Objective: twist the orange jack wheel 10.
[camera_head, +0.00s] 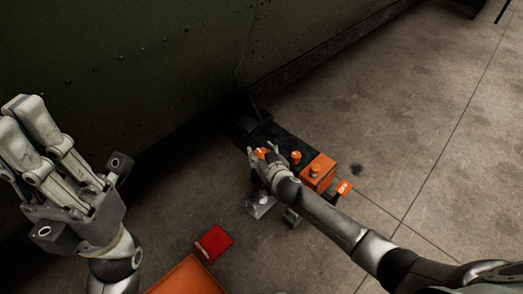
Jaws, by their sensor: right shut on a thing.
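My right gripper (260,158) reaches in from the lower right to the dark jack body on the floor. It is shut on a small orange part, the orange jack wheel (261,153), which shows between and beside its fingers. The fingers cover much of the wheel, and no number can be read on it. My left gripper (35,115) is raised at the left edge, close to the camera and far from the jack. Its fingers point up and left, and the gap between them is not clear.
An orange knob (295,157), an orange box (318,172) and an orange tag with white marks (343,187) are right of my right gripper. A red box (214,243) and an orange surface (187,278) are at the bottom. A dark green riveted wall (130,70) rises behind. The right-hand floor is clear.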

